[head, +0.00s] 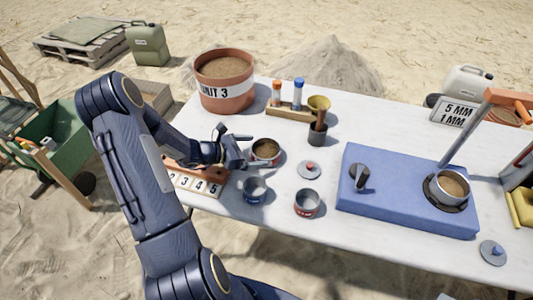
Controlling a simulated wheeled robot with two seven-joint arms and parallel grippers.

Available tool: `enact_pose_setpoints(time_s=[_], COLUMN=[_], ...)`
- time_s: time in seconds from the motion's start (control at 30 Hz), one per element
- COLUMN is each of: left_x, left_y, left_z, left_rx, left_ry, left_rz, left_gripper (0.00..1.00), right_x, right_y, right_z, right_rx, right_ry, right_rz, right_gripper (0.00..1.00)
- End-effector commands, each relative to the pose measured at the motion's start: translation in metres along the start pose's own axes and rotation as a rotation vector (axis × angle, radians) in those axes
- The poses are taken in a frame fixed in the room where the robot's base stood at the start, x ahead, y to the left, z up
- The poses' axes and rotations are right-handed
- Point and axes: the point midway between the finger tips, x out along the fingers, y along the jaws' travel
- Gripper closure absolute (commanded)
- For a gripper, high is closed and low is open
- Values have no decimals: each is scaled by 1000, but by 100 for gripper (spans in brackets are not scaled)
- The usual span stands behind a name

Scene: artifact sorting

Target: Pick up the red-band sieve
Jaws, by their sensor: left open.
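A round metal sieve with a red band (307,204) stands upright near the table's front edge, and it looks empty. A second round metal vessel with reddish marks on its side (266,150) holds brown sand and stands farther back. My left gripper (243,150) is open, with its fingers pointing right, just left of the sand-filled vessel. I cannot tell whether a finger touches that vessel. The gripper is behind and left of the empty red-band sieve, clear of it. My right gripper is not in view.
A blue-banded cup (253,191) stands between my left arm and the red-band sieve. A red-knobbed lid (309,170), mortar (318,134) and blue shaker base (400,195) are to the right. A number board (196,184) lies under my wrist. A large pot (224,92) stands behind.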

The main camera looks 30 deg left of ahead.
Motion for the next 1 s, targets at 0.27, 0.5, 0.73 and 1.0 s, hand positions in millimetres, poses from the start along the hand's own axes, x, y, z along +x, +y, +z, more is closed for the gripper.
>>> enact_pose_setpoints(time_s=[0.27, 0.5, 0.73, 1.0], left_x=[40, 50, 49, 49], left_y=[-3, -3, -2, -2], left_z=[5, 5, 5, 6], left_rx=[0, 2, 2, 2], left_ry=[-2, -1, -1, -2], left_rz=[-2, 0, 0, 0], left_gripper=[0, 0, 16, 38], right_x=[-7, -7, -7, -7], right_y=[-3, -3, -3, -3], right_z=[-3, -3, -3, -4], right_rx=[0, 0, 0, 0], right_ry=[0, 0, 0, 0], right_rz=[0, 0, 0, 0], right_gripper=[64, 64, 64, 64])
